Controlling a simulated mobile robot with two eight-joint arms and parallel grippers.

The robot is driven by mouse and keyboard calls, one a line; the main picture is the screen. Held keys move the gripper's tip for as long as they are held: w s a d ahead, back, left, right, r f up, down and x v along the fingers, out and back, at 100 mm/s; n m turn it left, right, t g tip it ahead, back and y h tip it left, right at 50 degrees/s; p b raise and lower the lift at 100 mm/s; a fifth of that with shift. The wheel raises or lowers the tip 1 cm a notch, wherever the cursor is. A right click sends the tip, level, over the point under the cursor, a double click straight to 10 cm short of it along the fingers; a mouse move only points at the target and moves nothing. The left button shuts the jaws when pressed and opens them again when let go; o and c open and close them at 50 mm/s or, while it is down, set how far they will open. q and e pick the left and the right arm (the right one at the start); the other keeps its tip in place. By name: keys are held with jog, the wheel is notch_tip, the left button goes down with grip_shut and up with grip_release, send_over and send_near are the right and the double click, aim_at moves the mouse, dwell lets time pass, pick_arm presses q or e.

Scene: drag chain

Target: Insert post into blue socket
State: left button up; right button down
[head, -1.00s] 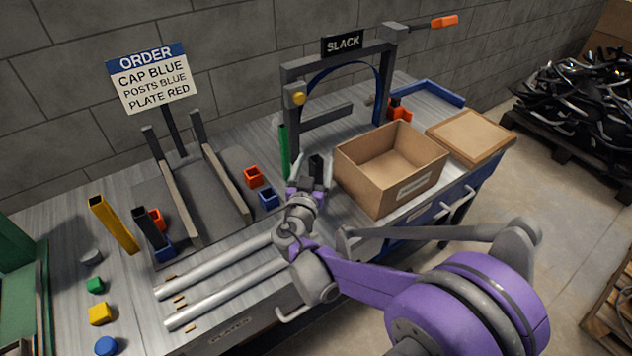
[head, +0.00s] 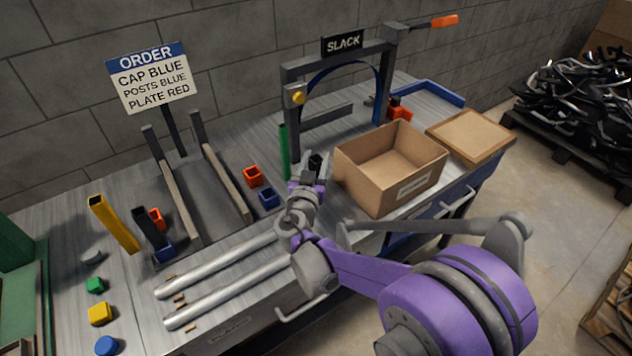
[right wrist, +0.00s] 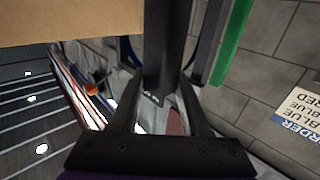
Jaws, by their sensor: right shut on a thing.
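My right gripper (head: 312,176) is shut on a dark post (head: 316,161), held above the bench between the green post and the cardboard box. In the right wrist view the dark post (right wrist: 165,50) stands between the fingers (right wrist: 158,105). An empty-looking blue socket (head: 269,198) sits to the left of the gripper, in front of a red socket (head: 253,176). Another blue socket (head: 164,251) is at the left, with a dark post (head: 149,229) standing tilted in it or against it; I cannot tell which. My left gripper is not in view.
A green post (head: 284,152) stands close behind the gripper. The open cardboard box (head: 375,185) is just right. A frame with a SLACK sign (head: 342,42) stands behind.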

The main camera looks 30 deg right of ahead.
notch_tip(320, 180, up, 9)
jog(key=shift+w+a+r+p, duration=0.15)
jog(key=shift+p, duration=0.85)
jog(key=w+a+r+p, duration=0.3)
jog(key=w+a, duration=0.2)
jog(key=a, duration=0.6)
jog(key=shift+w+a+p, duration=0.15)
jog(key=shift+a+p, duration=0.2)
jog(key=shift+f+b, duration=1.5)
jog(key=shift+f, duration=1.5)
jog(key=shift+p, duration=0.35)
